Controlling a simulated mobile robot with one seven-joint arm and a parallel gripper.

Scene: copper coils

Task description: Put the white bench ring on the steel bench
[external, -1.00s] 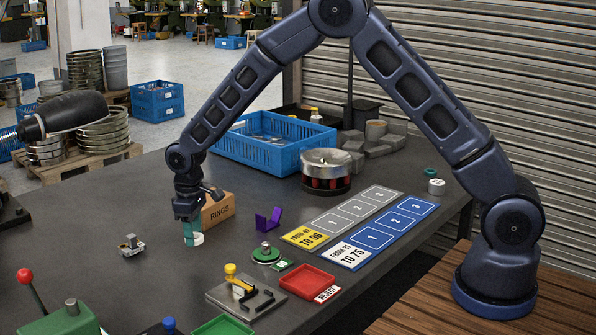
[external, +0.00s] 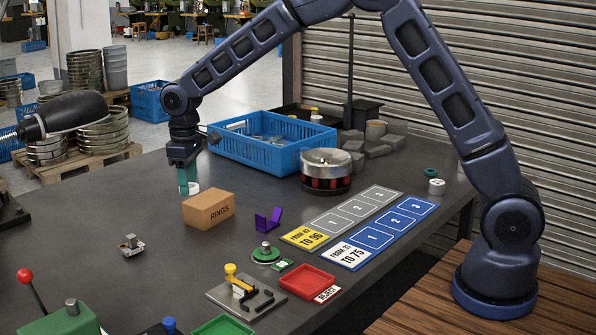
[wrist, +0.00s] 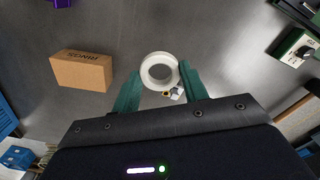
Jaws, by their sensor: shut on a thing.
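The white bench ring (wrist: 146,72) is between the green fingertips of my gripper (wrist: 160,84) in the wrist view, its open hole facing the camera. My gripper (external: 188,184) is shut on it. In the external view only a pale bit of the ring (external: 194,188) shows below the fingers, at the left of the RINGS box. I cannot tell how far the ring is above the surface.
A small metal device (external: 132,246) lies at the front left. A purple holder (external: 267,220) and a red tray (external: 307,283) are further right.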

